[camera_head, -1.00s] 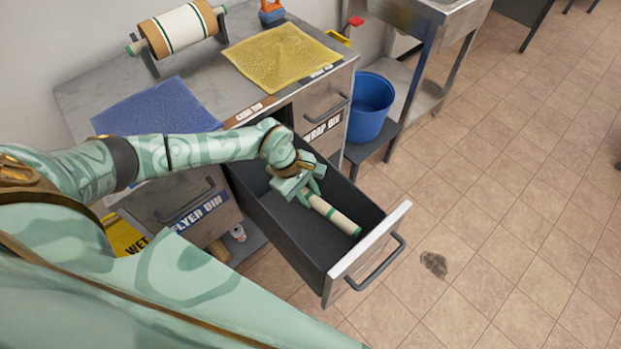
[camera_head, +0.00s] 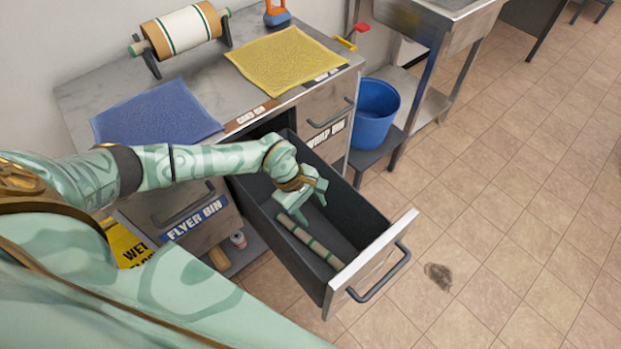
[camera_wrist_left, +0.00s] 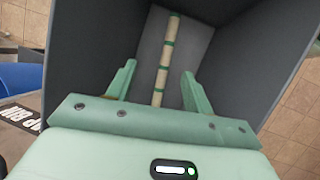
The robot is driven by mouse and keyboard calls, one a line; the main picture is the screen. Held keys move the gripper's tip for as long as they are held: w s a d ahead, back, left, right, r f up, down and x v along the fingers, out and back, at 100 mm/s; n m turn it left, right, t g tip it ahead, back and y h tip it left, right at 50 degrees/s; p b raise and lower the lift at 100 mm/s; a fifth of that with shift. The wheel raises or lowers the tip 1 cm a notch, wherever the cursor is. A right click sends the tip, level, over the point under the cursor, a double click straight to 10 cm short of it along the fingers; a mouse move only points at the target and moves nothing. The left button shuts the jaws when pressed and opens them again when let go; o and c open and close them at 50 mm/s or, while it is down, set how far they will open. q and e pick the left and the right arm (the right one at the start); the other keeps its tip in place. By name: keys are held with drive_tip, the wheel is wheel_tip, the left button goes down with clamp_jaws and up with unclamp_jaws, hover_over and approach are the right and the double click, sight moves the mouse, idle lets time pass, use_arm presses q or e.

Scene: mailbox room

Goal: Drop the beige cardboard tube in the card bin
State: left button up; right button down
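The beige cardboard tube (camera_head: 308,241) with green bands lies on the floor of the open dark drawer (camera_head: 357,205). The label of this drawer is not readable here; a "CARD BIN" label (camera_head: 251,115) is on the counter edge above it. My left gripper (camera_head: 306,207) is over the drawer, open and apart from the tube. In the left wrist view the tube (camera_wrist_left: 167,62) lies on the drawer floor, seen between the two spread fingers (camera_wrist_left: 158,82). My right gripper is not in view.
The drawer's metal front and handle (camera_head: 380,274) stick out over the tiled floor. A closed flyer bin (camera_head: 192,218) is at left and a closed wrap bin (camera_head: 325,113) at right. A blue bucket (camera_head: 374,112) stands beyond. Blue and yellow mats (camera_head: 285,60) lie on the counter.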

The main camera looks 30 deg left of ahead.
use_arm(q)
drive_tip(key=p+v, duration=0.4)
drive_tip(key=v, duration=1.2)
drive_tip(key=shift+r, duration=0.15)
